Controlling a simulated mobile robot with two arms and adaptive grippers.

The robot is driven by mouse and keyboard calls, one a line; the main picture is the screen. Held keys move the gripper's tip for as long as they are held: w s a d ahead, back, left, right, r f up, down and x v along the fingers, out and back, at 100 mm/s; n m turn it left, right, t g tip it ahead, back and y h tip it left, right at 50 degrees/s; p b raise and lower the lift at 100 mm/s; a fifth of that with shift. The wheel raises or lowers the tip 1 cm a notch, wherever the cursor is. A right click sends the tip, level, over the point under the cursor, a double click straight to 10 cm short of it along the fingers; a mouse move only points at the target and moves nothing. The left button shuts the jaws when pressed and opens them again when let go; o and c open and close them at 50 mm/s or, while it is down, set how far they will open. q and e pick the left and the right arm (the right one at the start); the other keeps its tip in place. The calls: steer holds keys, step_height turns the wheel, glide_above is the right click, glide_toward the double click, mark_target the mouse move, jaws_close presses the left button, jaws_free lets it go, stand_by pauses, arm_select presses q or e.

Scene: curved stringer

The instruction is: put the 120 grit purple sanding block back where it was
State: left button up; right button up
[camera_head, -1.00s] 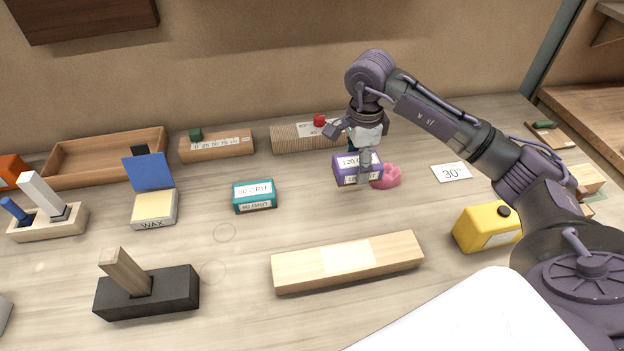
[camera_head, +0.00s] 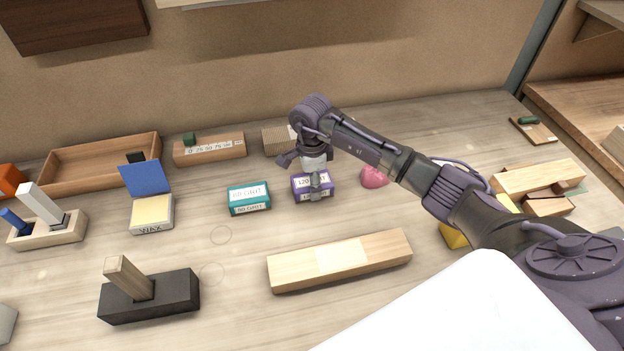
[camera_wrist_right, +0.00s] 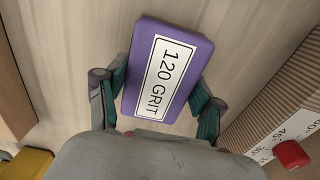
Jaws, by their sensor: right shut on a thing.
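The purple sanding block (camera_head: 303,193) has a white 120 GRIT label and is right of the teal 80 grit block (camera_head: 248,198) in the head view, with a small gap between them. My right gripper (camera_head: 314,182) comes down over the purple block. In the right wrist view the purple block (camera_wrist_right: 170,70) lies between the two green-tipped fingers of my right gripper (camera_wrist_right: 165,100), which are shut on it. Whether the block touches the table is hard to tell. My left gripper is not in view.
A pink lump (camera_head: 373,177) lies right of the purple block. A long wooden piece (camera_head: 340,262) lies in front. A ribbed wooden piece (camera_head: 276,140) with a red knob in the wrist view (camera_wrist_right: 291,154) stands behind. The table between the blocks and the long piece is clear.

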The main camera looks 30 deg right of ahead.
steer(key=shift+f, duration=0.15)
steer(key=o, duration=1)
steer(key=shift+r, duration=0.7)
steer(key=shift+r+b, duration=1.5)
steer(key=shift+r, duration=4)
